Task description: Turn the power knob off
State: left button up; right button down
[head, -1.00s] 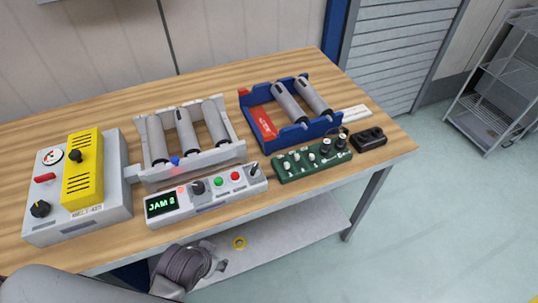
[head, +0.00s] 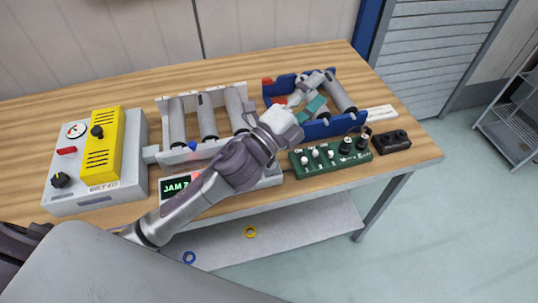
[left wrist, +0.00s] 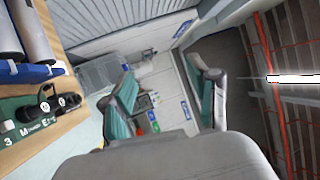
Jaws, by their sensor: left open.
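My left gripper (head: 315,92) is open over the blue roller cradle (head: 322,130), with nothing between its teal-padded fingers; these also show apart in the left wrist view (left wrist: 167,88). Black knobs sit on the grey box (head: 95,199) at the left: one low on its front (head: 60,180) and one on its yellow panel (head: 97,131). The display box (head: 176,187) in the middle is mostly hidden behind my left arm, its knob included. The green board (head: 330,160) carries several small knobs. I cannot tell which knob is the power knob. My right gripper is out of view.
A white roller cradle (head: 205,152) stands behind the display box. A small black box (head: 391,141) sits near the right end of the wooden table (head: 414,158). A lower shelf (head: 290,235) holds yellow and blue rings. A wire rack (head: 510,115) stands at the far right.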

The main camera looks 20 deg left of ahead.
pick_arm(q)
jog(key=s+d+r+m+g+h, duration=0.25)
jog(key=d+m+g+h, duration=0.55)
jog(key=m, duration=0.7)
jog(key=m+g+y, duration=1.1)
jog(key=m+y, duration=0.3)
jog(key=m, duration=0.4)
send_near(271, 162)
jog(key=p+x, duration=0.1)
jog(key=x, duration=0.1)
jog(key=p+x, duration=0.2)
jog(key=x, duration=0.1)
jog(key=w+p+x, duration=0.1)
jog(key=x, duration=0.1)
jog(key=shift+a+f, duration=0.1)
jog(key=shift+f, duration=0.35)
jog(key=shift+s+f, duration=0.1)
jog(key=shift+f, duration=0.4)
grip_shut()
jog(key=shift+n, duration=0.3)
